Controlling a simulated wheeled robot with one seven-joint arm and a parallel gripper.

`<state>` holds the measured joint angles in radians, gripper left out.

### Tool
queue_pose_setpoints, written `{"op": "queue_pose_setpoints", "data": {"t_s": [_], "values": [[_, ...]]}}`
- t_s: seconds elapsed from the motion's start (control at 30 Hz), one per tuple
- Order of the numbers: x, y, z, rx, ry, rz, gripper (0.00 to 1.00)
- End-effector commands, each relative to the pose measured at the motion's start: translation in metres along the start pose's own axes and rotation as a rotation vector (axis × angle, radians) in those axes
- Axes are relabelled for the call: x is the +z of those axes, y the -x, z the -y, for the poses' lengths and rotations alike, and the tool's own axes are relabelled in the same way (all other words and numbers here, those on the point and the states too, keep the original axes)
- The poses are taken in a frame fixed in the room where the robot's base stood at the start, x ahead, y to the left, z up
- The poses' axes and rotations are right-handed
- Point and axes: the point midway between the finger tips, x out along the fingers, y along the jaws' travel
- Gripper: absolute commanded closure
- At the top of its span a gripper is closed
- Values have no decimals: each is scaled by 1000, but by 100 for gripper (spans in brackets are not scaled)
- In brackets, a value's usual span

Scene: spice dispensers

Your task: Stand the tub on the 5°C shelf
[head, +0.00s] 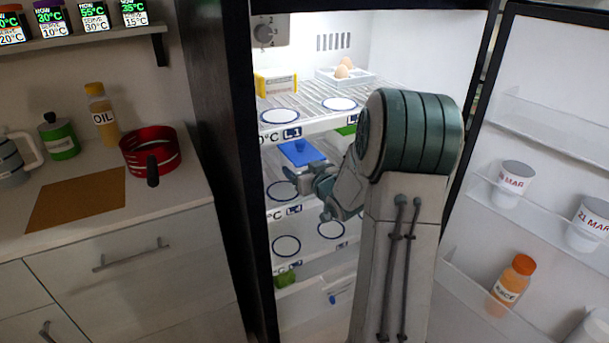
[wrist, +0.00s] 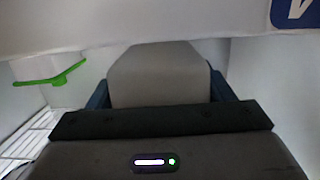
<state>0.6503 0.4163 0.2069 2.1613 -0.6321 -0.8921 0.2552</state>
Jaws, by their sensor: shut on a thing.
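The tub (head: 302,152) shows a blue lid inside the open fridge in the head view, at the level between the top shelf and the shelf below. My gripper (head: 308,178) is shut on the tub, and the gripper and arm hide most of its body. The top shelf (head: 300,125) has a label ending in °C and L1. A lower shelf (head: 310,207) has white discs with dark rings, and its label is only partly readable. I cannot read a 5°C mark on any shelf. In the wrist view, a shelf edge crosses the top of the picture.
A yellow box (head: 275,83) and an egg tray (head: 345,76) stand on the top shelf. A white tub with a green lid (wrist: 50,70) is left in the wrist view. The open door (head: 540,150) holds dated pots and a juice bottle (head: 514,282) at right.

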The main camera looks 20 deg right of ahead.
Motion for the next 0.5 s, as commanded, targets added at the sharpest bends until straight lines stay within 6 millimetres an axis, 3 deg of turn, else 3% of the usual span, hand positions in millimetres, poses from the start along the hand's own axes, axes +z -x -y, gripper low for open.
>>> {"op": "queue_pose_setpoints", "data": {"t_s": [0.1, 0.47, 0.5], "values": [[18, -5, 0, 0, -1, -1, 58], [21, -7, 0, 1, 1, -2, 58], [22, -7, 0, 1, 1, 0, 23]]}}
